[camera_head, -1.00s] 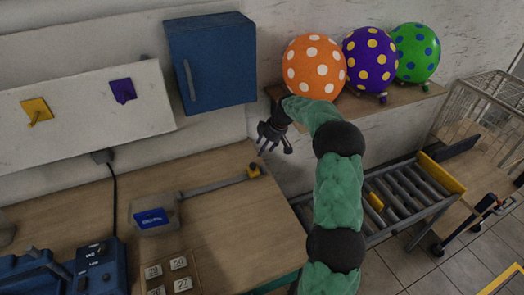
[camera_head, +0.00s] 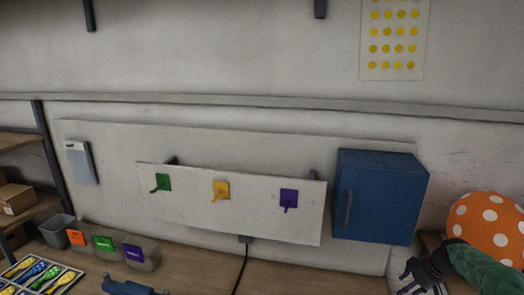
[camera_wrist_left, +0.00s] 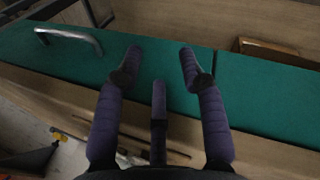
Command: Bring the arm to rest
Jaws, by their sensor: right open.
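My right gripper (camera_head: 415,280) is at the lower right of the head view, open, beside the orange balloon with white dots (camera_head: 487,228). Its green-sleeved arm comes in from the right edge and covers the balloon's lower part. I cannot see anything between its fingers. My left gripper is outside the head view. In the left wrist view the left gripper's fingers (camera_wrist_left: 160,70) are spread apart and empty, over a green surface (camera_wrist_left: 255,108) at a wooden front edge.
A blue cabinet (camera_head: 380,195) hangs on the wall left of the right gripper. A white board (camera_head: 240,212) holds green, yellow and purple hooks. A metal handle (camera_wrist_left: 68,35) stands on the green surface.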

